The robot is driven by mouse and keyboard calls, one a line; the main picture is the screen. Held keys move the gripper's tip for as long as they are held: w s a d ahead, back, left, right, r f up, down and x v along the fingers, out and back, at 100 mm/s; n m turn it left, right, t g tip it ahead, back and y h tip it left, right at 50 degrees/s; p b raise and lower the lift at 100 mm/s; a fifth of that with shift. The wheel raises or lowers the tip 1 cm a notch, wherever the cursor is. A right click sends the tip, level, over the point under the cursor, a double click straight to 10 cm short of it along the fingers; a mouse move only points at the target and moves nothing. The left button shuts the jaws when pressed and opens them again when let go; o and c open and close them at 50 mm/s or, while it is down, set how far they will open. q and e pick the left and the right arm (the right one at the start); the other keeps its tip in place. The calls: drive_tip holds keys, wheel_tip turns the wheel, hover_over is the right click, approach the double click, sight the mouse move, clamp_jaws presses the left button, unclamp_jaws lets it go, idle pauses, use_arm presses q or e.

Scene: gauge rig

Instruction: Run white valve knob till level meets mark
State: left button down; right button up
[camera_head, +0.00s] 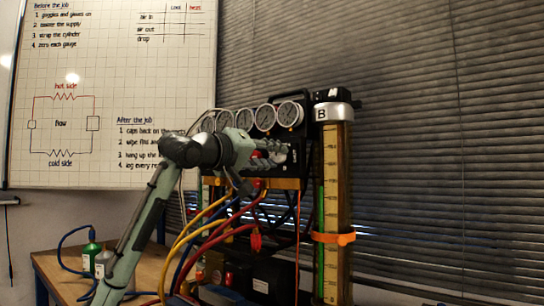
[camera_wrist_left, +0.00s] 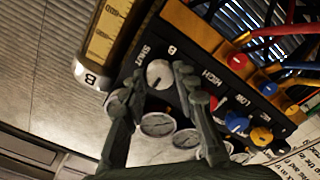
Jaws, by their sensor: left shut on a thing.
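The white valve knob (camera_wrist_left: 159,74) sits on the black panel between the letters SHUT and B in the left wrist view. My left gripper (camera_wrist_left: 159,83) is shut on it, one finger on each side. In the head view my left gripper (camera_head: 282,152) reaches the panel below the gauges and hides the knob. The cylinder B (camera_head: 338,185) stands upright to the right, with a yellow scale. It also shows in the left wrist view (camera_wrist_left: 103,45). An orange band (camera_head: 333,238) circles it. A green strip shows along its left side, reaching above the band. The exact level is unclear. My right gripper is not in view.
Round gauges (camera_head: 264,117) line the panel top, close to my fingers. Red, yellow and blue hoses (camera_head: 208,222) hang below it. A green bottle (camera_head: 91,251) stands on the wooden table (camera_head: 60,268) at lower left. Window blinds (camera_head: 440,130) lie behind.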

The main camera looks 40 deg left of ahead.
use_arm(q)
drive_tip(key=c, duration=1.2)
unclamp_jaws()
drive_tip(key=shift+o, duration=0.2)
drive_tip(key=s+d, duration=0.1)
drive_tip(key=s, duration=1.1)
drive_tip(key=shift+d, duration=0.2)
